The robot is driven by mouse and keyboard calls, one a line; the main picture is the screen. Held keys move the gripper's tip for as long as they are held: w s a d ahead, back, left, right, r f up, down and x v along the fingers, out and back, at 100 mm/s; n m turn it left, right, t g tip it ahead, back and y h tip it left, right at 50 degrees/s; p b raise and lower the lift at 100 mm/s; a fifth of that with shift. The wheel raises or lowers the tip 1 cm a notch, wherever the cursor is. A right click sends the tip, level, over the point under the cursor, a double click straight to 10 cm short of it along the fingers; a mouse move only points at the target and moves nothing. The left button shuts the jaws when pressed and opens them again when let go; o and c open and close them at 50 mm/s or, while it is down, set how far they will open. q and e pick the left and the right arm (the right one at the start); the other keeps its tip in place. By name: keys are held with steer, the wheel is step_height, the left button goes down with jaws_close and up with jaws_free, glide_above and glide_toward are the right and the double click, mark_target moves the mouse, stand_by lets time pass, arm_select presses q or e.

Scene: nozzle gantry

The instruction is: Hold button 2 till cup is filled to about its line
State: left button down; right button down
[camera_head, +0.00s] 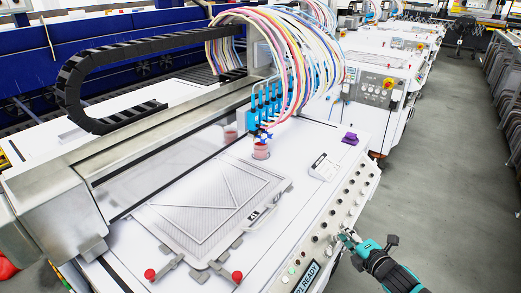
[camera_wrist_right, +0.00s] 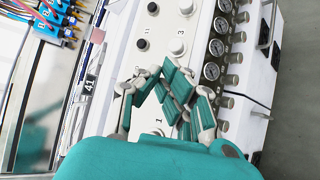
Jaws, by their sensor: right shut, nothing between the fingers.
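A small cup (camera_head: 261,151) with pinkish-red colour stands on the white machine top under the blue nozzle block (camera_head: 264,108). It is too small to tell its fill line or level. My right gripper (camera_head: 347,238), teal and grey, is at the control panel's front row of knobs. In the right wrist view its fingers (camera_wrist_right: 166,78) are shut with nothing between them, over the panel between the labels 3 and 1. Button 2 is not visible there; the fingers cover that stretch. I cannot tell whether a fingertip touches a button. My left gripper is not in view.
A framed mesh screen (camera_head: 205,210) lies on the machine, with red knobs (camera_head: 150,274) at its near edge. A display (camera_head: 306,278) reads "P1 READY". The aisle floor (camera_head: 440,170) is clear.

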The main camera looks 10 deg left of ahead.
steer(key=shift+s+d+r+p, duration=0.15)
steer(key=shift+d+r+p, duration=0.25)
steer(key=shift+r, duration=0.1)
steer(key=shift+a, duration=0.1)
steer(key=d+r+p, duration=0.1)
steer(key=r+p, duration=0.1)
steer(key=p, duration=0.1)
steer(key=s+d+r+p, duration=0.1)
steer(key=r, duration=0.1)
steer(key=shift+d+p, duration=0.35)
